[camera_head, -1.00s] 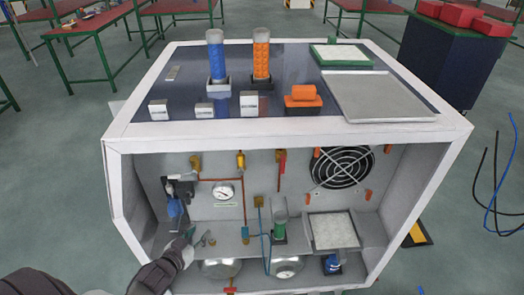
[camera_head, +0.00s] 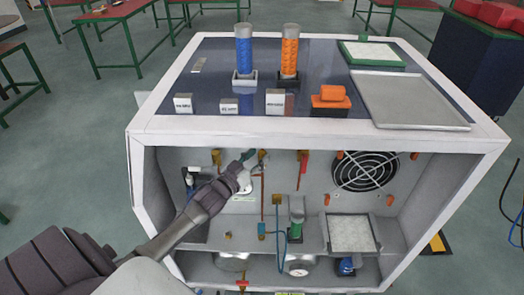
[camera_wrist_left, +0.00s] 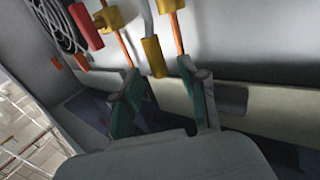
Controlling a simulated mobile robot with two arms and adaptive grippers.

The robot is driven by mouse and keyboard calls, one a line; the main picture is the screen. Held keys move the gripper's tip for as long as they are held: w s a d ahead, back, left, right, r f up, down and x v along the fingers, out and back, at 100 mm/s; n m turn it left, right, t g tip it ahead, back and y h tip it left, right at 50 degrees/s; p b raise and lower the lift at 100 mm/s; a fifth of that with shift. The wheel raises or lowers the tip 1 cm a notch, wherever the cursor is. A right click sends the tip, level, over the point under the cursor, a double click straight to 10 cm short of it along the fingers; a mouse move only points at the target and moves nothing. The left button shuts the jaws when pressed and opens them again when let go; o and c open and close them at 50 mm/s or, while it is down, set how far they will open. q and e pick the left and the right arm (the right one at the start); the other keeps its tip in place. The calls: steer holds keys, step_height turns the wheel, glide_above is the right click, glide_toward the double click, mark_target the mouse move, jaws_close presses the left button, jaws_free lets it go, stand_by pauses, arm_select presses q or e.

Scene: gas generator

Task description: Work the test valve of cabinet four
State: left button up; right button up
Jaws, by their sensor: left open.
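The cabinet (camera_head: 450,145) stands open at the front, with several small valves on its inner back wall. A yellow valve (camera_head: 262,157) is at the middle top, another yellow one (camera_head: 216,157) is to its left, and a red-handled one (camera_head: 304,162) is to its right. I cannot tell which is the test valve. My left gripper (camera_head: 247,160) is inside the cabinet, just left of the middle yellow valve. In the left wrist view the gripper (camera_wrist_left: 158,72) is open, its green-padded fingers apart below yellow fittings (camera_wrist_left: 153,56) and a red handle (camera_wrist_left: 86,27). My right gripper is not in view.
A black fan grille (camera_head: 365,170) is at the right. A shelf (camera_head: 312,236) carries a green-based cylinder (camera_head: 296,225) and a white tray (camera_head: 350,232). The cabinet's top edge is above the gripper.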

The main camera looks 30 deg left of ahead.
arm_select(q)
steer(key=shift+w, duration=1.35)
jaws_close()
